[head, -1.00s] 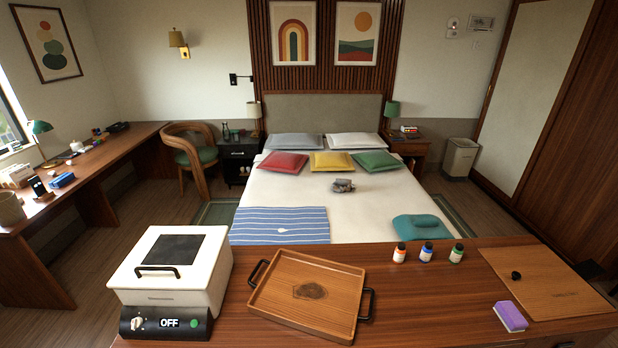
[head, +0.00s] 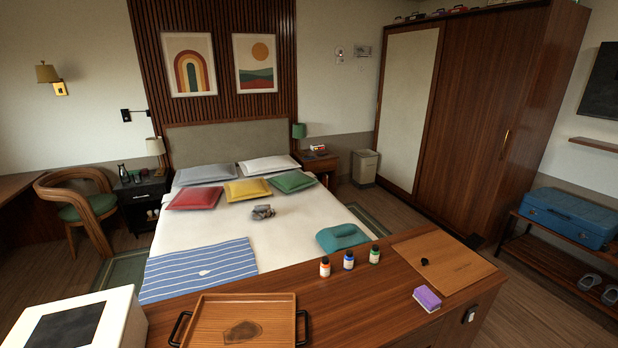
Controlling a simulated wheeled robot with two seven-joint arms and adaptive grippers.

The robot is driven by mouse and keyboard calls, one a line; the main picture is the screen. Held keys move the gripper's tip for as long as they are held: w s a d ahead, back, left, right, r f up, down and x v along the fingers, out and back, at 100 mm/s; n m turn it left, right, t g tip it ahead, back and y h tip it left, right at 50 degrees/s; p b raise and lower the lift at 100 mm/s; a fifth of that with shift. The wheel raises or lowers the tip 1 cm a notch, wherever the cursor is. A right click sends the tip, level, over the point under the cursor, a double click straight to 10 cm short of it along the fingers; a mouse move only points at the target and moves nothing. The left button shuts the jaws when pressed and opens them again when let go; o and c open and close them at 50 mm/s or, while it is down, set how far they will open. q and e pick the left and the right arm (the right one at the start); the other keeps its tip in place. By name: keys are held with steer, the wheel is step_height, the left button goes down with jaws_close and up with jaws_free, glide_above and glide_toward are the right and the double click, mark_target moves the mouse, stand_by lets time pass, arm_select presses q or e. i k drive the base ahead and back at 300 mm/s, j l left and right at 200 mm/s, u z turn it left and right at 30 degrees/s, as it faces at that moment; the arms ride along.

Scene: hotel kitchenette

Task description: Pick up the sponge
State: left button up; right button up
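The sponge (head: 427,299) is a small block with a purple top and a paler side. It lies on the wooden counter (head: 375,313) near the front edge, at the right in the head view. Neither of my grippers shows in the head view.
Three small bottles (head: 348,260) stand behind and left of the sponge. A wooden tray (head: 200,309) with black handles and a white appliance (head: 105,318) are at the left. A small black knob (head: 425,261) rests on the board. The counter between tray and sponge is clear.

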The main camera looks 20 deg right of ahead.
mark_target(427, 299)
steer(key=z, duration=1.7)
